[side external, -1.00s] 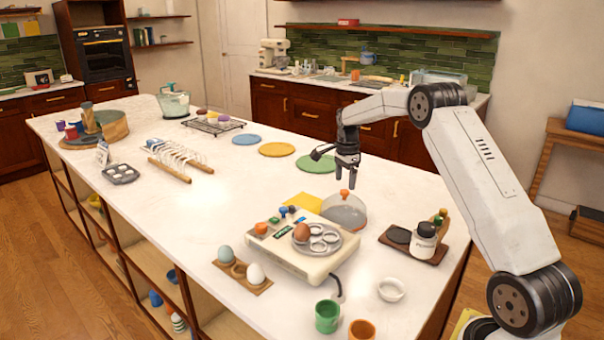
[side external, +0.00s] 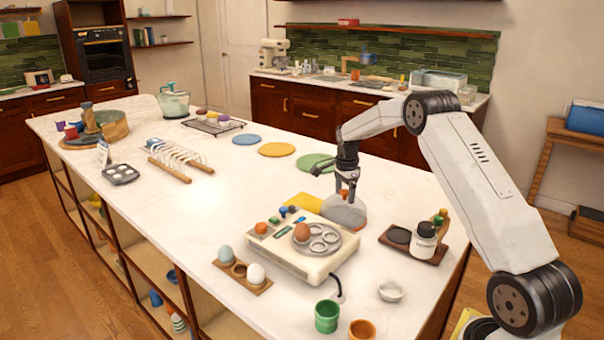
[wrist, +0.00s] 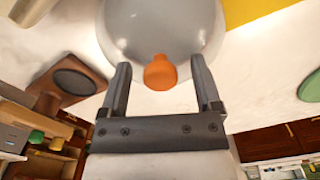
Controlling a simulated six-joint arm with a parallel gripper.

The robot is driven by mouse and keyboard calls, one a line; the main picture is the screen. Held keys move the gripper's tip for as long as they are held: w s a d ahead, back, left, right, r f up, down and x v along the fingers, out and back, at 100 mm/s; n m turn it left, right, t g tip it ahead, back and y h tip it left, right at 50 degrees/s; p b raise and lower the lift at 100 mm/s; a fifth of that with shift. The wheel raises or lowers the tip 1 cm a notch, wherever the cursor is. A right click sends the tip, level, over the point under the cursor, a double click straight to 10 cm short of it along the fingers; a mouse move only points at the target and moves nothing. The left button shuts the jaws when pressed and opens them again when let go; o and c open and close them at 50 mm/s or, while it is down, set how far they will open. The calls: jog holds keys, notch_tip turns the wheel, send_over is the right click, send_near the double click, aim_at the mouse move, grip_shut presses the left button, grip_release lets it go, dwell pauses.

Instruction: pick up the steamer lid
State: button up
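The steamer lid (side external: 345,214) is a translucent grey dome on the white counter, just behind the egg cooker. Its orange knob (wrist: 160,73) shows in the wrist view between my two fingers, with the grey dome (wrist: 160,28) beyond it. My gripper (side external: 346,193) points down right over the top of the lid. In the wrist view my gripper (wrist: 160,85) is open, with a gap visible on each side of the knob.
The cream egg cooker (side external: 290,255) with a brown egg stands in front of the lid. A dark wooden tray (side external: 428,250) with a jar is to the right. A yellow cloth (side external: 305,202) lies left of the lid, and a green round mat (side external: 318,162) lies behind.

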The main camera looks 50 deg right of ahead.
grip_shut()
jog(key=shift+r, duration=0.15)
jog(key=shift+r, duration=0.45)
notch_tip(320, 180, up, 2)
jog(key=s+a+r, duration=0.6)
jog(key=s+r, duration=0.4)
jog(key=s, duration=0.2)
jog(key=shift+s+a, duration=0.2)
jog(key=shift+s, duration=0.05)
dwell(0.6)
jog(key=w+a+n, duration=0.5)
jog(key=w+a, duration=0.3)
jog(key=a, duration=0.4)
jog(key=shift+w+a+n, duration=0.2)
jog(key=shift+w+n, duration=0.05)
jog(key=shift+n, duration=0.15)
